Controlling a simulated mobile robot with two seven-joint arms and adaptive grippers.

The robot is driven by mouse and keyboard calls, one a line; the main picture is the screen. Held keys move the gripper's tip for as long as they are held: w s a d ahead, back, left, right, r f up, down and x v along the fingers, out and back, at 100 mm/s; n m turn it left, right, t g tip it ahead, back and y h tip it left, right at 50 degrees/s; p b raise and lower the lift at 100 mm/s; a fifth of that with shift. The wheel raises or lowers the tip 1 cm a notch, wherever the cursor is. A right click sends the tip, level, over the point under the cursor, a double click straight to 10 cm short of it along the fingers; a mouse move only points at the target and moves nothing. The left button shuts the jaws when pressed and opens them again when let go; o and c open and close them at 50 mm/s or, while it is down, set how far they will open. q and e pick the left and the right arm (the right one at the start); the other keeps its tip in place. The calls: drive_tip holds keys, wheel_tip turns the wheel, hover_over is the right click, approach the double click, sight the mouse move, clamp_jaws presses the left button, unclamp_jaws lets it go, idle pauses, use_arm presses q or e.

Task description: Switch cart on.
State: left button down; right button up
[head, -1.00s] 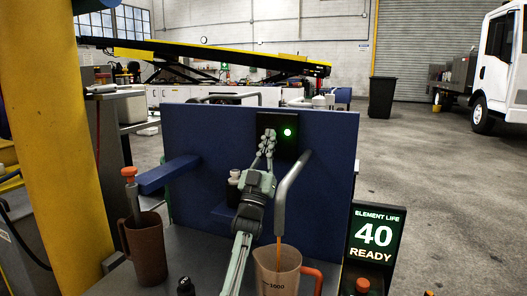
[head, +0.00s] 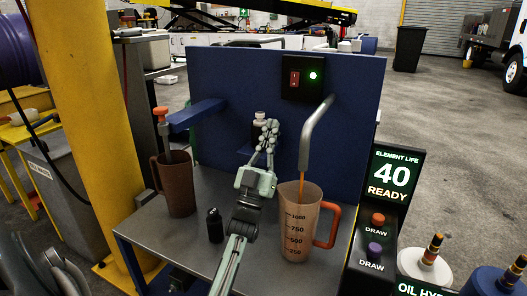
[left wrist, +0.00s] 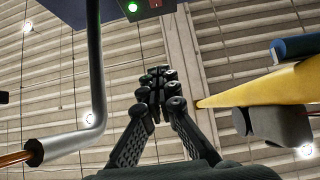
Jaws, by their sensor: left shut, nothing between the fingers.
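The cart has an upright blue panel (head: 225,80) with a black switch box (head: 303,92) near its top. On the box are a red rocker switch (head: 294,79) and a lit green lamp (head: 313,75). The lamp also shows at the top of the left wrist view (left wrist: 132,7), beside the red switch (left wrist: 155,3). A display (head: 392,178) reads "ELEMENT LIFE 40 READY". My left gripper (head: 266,128) is shut and empty, below and left of the switch box and apart from it. Its fingers also show in the left wrist view (left wrist: 157,85). My right gripper is not in view.
A grey spout (head: 312,130) pours amber liquid into a clear measuring jug (head: 297,225) right of my arm. A brown jug (head: 177,190), a small black bottle (head: 214,226) and a blue arm (head: 195,114) stand left. A yellow post (head: 85,100) is further left.

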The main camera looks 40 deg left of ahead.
use_arm(q)
drive_tip(key=shift+s+r+v, duration=0.1)
drive_tip(key=shift+v, duration=0.75)
drive_tip(key=shift+s+r+v, duration=0.1)
drive_tip(key=shift+s+v, duration=0.05)
drive_tip(key=shift+v, duration=0.7)
drive_tip(key=shift+s+r+v, duration=0.1)
drive_tip(key=shift+r+v, duration=0.05)
drive_tip(key=shift+v, duration=0.65)
drive_tip(key=shift+d, duration=0.15)
